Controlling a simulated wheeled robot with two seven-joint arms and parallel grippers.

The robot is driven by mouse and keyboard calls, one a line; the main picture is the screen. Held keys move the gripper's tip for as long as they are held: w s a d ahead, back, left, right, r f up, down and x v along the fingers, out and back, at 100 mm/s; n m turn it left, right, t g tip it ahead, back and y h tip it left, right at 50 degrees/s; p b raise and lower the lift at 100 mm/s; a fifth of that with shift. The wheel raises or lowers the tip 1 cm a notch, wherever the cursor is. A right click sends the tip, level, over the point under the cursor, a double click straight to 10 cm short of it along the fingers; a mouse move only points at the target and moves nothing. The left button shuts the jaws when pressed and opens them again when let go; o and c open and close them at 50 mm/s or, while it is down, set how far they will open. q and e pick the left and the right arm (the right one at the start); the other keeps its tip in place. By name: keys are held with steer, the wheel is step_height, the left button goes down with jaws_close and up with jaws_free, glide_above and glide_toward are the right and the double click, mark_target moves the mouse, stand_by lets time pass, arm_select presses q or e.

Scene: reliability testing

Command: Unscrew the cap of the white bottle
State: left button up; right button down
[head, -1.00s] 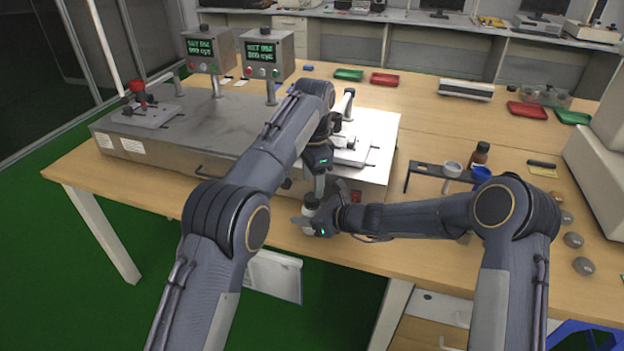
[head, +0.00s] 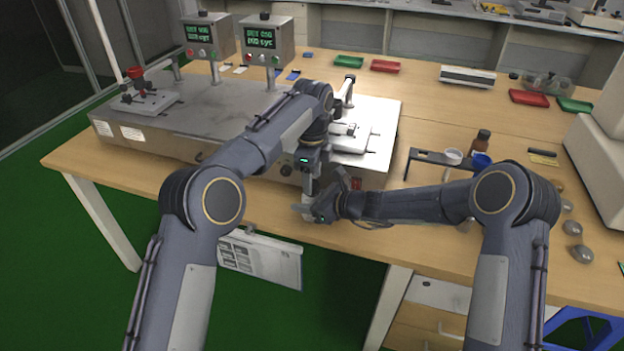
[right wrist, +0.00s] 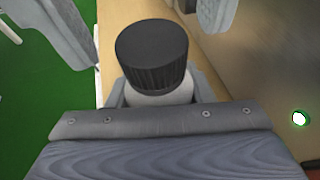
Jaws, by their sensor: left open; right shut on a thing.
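The white bottle (right wrist: 158,97) stands upright in the right wrist view, with a ribbed black cap (right wrist: 152,50) on its neck. My right gripper (right wrist: 160,100) is shut around the bottle below the cap. In the head view, the right gripper (head: 318,208) is near the table's front edge, and the bottle is mostly hidden by the grippers. My left gripper (head: 309,186) points down from above the bottle, open. In the right wrist view, grey finger-like parts show on both sides of the cap, apart from it.
A steel test bench (head: 215,125) with two display boxes stands behind the grippers. A dark rack (head: 440,157) with a white cup, a brown bottle (head: 481,141) and a blue cap (head: 481,160) nearby is to the right. Bare table lies between.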

arm_select(q)
steer(key=shift+f, duration=0.85)
steer(key=c, duration=1)
steer(key=n, duration=0.6)
steer(key=shift+n, duration=0.4)
steer(key=o, duration=1.1)
steer(key=shift+r, duration=0.1)
